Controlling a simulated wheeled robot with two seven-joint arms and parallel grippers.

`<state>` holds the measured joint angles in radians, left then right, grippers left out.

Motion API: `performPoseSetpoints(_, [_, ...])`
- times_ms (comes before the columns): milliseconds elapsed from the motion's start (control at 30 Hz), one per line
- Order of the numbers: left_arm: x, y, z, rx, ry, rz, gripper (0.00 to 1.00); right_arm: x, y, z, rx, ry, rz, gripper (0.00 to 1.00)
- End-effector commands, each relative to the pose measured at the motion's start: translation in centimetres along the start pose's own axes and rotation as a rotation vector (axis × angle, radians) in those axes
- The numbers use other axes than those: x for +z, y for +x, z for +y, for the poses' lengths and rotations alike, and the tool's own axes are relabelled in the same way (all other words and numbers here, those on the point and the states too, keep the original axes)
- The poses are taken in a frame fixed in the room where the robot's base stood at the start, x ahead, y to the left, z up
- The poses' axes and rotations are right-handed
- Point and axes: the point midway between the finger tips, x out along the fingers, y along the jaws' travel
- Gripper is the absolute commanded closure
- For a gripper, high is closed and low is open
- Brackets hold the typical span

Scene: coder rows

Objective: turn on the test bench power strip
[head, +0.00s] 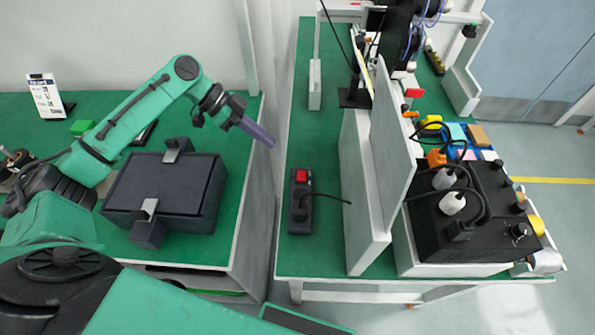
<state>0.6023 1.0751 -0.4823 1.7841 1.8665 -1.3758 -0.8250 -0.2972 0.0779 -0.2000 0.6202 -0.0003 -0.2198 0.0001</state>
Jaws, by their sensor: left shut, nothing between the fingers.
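The power strip (298,215) is a dark, narrow block lying lengthwise on the green top of the middle bench. A red switch (302,176) sits at its far end. A black plug or cord end is on its middle, and a cable runs right from it. My left gripper (270,141) is shut and empty. It points right and down, in the picture up and left of the red switch, and looks clear of the strip. Whether the switch is on cannot be told. My right gripper is not in view.
A white upright divider (357,190) stands right of the strip. Beyond it is a black box with white plugs (470,215). A dark case (165,190) with clasps lies on the left bench. A gap separates the benches. Green bench top (305,120) beyond the strip is clear.

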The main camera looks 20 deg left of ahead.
Motion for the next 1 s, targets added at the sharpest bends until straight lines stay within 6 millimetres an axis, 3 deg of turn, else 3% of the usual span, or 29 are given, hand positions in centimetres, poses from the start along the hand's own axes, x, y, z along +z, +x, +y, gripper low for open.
performPoseSetpoints(367, [-0.2,0.6,0.1,0.003,-0.001,0.001,1.00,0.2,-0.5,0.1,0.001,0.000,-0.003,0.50])
performPoseSetpoints(833, [-0.4,10.1,0.2,0.005,-0.002,0.001,1.00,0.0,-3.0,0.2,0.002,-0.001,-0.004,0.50])
performPoseSetpoints(1000, [1.9,12.0,0.1,0.003,-0.005,0.000,1.00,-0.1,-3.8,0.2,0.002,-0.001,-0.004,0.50])
